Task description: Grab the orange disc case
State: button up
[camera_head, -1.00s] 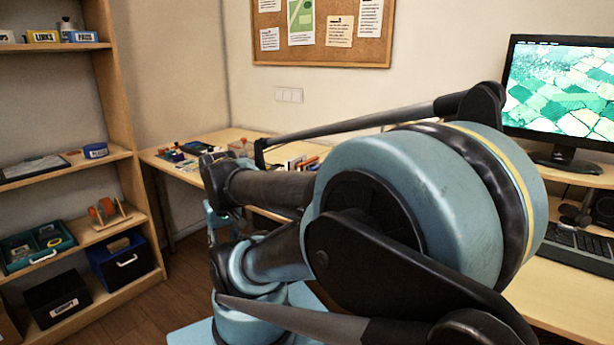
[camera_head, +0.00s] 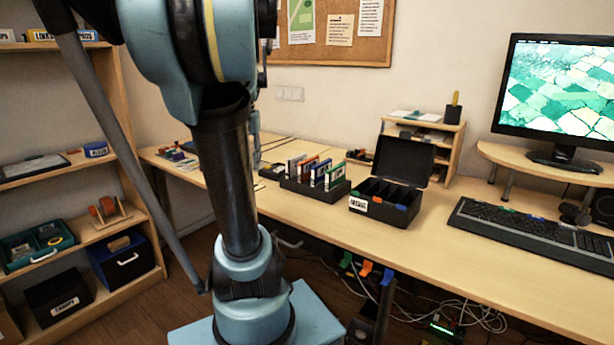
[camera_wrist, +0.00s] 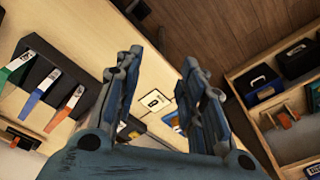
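The orange disc case (camera_head: 308,164) stands upright in a small dark rack (camera_head: 290,184) on the desk, among other cases. In the wrist view its orange edge (camera_wrist: 70,101) shows at the left, beside a blue-edged case (camera_wrist: 42,87) and a green-edged case (camera_wrist: 17,66). My gripper (camera_wrist: 163,58) is open and empty, with its fingers apart from the cases. The orange case lies left of the fingers in the wrist view. In the head view my arm hides most of the gripper.
A black box (camera_head: 392,213) with its lid open stands right of the rack. A keyboard (camera_head: 530,235) and monitor (camera_head: 560,90) are further right. A shelf unit (camera_head: 112,160) stands at the left. The desk front is clear.

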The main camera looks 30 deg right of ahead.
jog(key=w+d+r+m, duration=0.2)
jog(key=w+d+r, duration=0.1)
jog(key=d, duration=0.3)
jog(key=w+d+r+m, duration=0.1)
jog(key=w+d+r, duration=0.2)
jog(key=d, duration=0.3)
notch_tip(320, 180, up, 2)
jog(key=m+g, duration=0.1)
jog(key=m, duration=0.3)
send_over(309, 159)
notch_tip(309, 159, down, 11)
jog(key=shift+f, duration=0.1)
jog(key=shift+a+f, duration=0.1)
jog(key=shift+f, duration=2.9)
grip_shut()
